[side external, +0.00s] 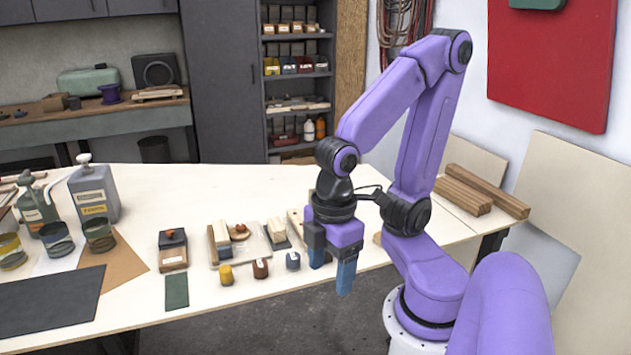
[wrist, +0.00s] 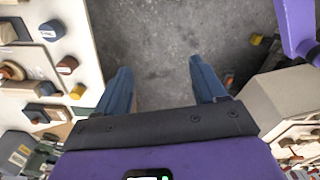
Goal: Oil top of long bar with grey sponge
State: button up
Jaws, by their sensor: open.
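My gripper (side external: 333,268) is open and empty, its blue fingers pointing down past the table's front edge. In the wrist view the two fingers (wrist: 163,82) are spread apart over grey floor. A long pale wooden piece (side external: 296,222) lies on the table just left of my gripper, partly hidden by it; I cannot tell if it is the long bar. Longer brown timbers (side external: 462,196) lie at the table's right end. A pale block with a grey lower part (side external: 219,239) stands on a tray (side external: 255,250); I cannot tell which thing is the grey sponge.
Small yellow (side external: 226,274), brown (side external: 260,268) and blue-grey (side external: 293,261) jars line the front edge. A sander-like block (side external: 173,250) stands left of the tray. Cans and a large grey jug (side external: 95,192) are at the far left. The table behind the tray is clear.

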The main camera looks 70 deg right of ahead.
jog(key=w+d+r+m, duration=0.3)
jog(key=w+d+m, duration=0.9)
jog(key=w, duration=0.4)
jog(key=s+d+r+m, duration=0.1)
jog(key=d+m, duration=0.3)
jog(key=d, duration=0.8)
jog(key=s+d+m, duration=0.1)
jog(key=d+m, duration=0.4)
jog(key=d, duration=0.8)
jog(key=shift+s+r, duration=0.25)
jog(key=shift+r, duration=0.15)
jog(key=shift+a, duration=0.1)
notch_tip(320, 180, down, 17)
jog(key=shift+f, duration=0.2)
jog(key=c, duration=1.1)
